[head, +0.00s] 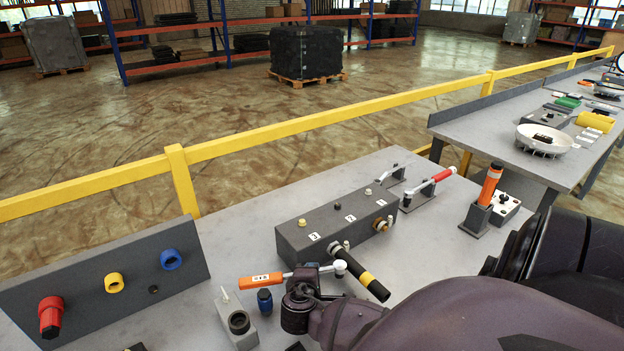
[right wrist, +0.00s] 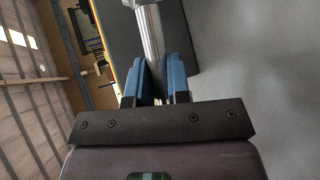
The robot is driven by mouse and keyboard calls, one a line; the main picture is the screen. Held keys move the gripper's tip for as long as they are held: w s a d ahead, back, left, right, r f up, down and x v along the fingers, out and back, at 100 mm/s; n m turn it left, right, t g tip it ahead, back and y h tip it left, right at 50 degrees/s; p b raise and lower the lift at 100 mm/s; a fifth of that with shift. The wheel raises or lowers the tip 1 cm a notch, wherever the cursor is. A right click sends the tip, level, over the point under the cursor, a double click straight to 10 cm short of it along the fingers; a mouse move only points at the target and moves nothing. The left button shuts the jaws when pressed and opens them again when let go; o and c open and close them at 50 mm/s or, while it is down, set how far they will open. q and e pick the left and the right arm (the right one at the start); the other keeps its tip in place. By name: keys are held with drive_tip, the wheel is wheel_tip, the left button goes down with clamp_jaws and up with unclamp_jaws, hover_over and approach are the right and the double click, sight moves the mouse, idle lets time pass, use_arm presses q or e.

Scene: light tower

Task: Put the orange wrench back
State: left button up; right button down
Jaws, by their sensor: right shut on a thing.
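The orange wrench (head: 262,280) has an orange handle with a white label and a silver shaft ending in a round head. In the head view it lies nearly level above the front of the grey bench. My right gripper (head: 317,271) is around its silver shaft, between the handle and the head. In the right wrist view the blue fingers (right wrist: 153,80) are shut on the silver shaft (right wrist: 151,40). The wrench head is close to the grey box with numbered labels (head: 340,225). My left gripper is not in view.
A black handle with a yellow band (head: 368,283) is just right of the wrench head. A grey block with a socket (head: 238,322) and a blue cap (head: 265,301) are at the front. A red-handled tool (head: 432,184) and an orange cylinder in a holder (head: 489,186) stand right.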

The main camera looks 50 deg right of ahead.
wheel_tip(320, 180, down, 3)
drive_tip(key=shift+r, duration=0.1)
drive_tip(key=shift+f, duration=0.3)
drive_tip(key=c, duration=1.4)
unclamp_jaws()
drive_tip(key=shift+o, duration=0.2)
drive_tip(key=shift+a+r, duration=0.1)
drive_tip(key=shift+r, duration=0.05)
drive_tip(key=v, duration=1)
drive_tip(key=shift+s+a+r+b, duration=0.1)
drive_tip(key=shift+s+a+b, duration=0.2)
drive_tip(key=shift+b, duration=0.1)
drive_tip(key=shift+s+a+r, duration=0.25)
drive_tip(key=shift+a, duration=0.15)
